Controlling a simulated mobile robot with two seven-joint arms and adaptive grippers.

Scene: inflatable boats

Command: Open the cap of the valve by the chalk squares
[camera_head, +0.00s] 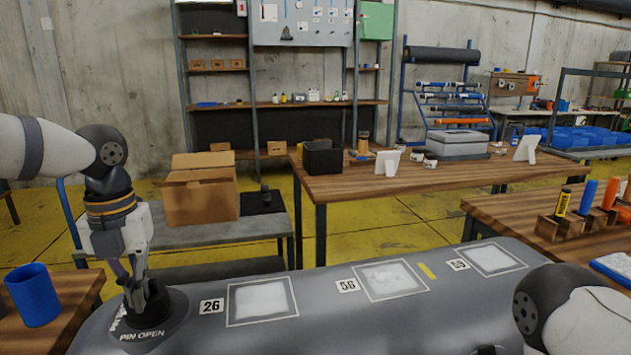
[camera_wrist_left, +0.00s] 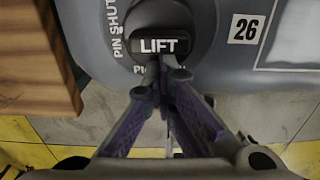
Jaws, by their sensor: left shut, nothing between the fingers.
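The black round valve (camera_head: 170,312) sits on the grey boat tube (camera_head: 330,325), left of the chalk squares (camera_head: 262,300). "PIN OPEN" is printed on its near side. In the left wrist view its cap carries a tab marked "LIFT" (camera_wrist_left: 163,46), and "PIN SHUT" runs along the ring's left side. The cap looks closed. My left gripper (camera_head: 138,299) points down over the valve. In the left wrist view its shut, empty fingertips (camera_wrist_left: 165,66) are at the near edge of the tab; I cannot tell whether they touch it. My right gripper is not in view.
A blue cup (camera_head: 33,294) stands on a wooden table left of the tube. A grey bench with a cardboard box (camera_head: 200,190) stands behind. A wooden marker rack (camera_head: 560,226) is at right.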

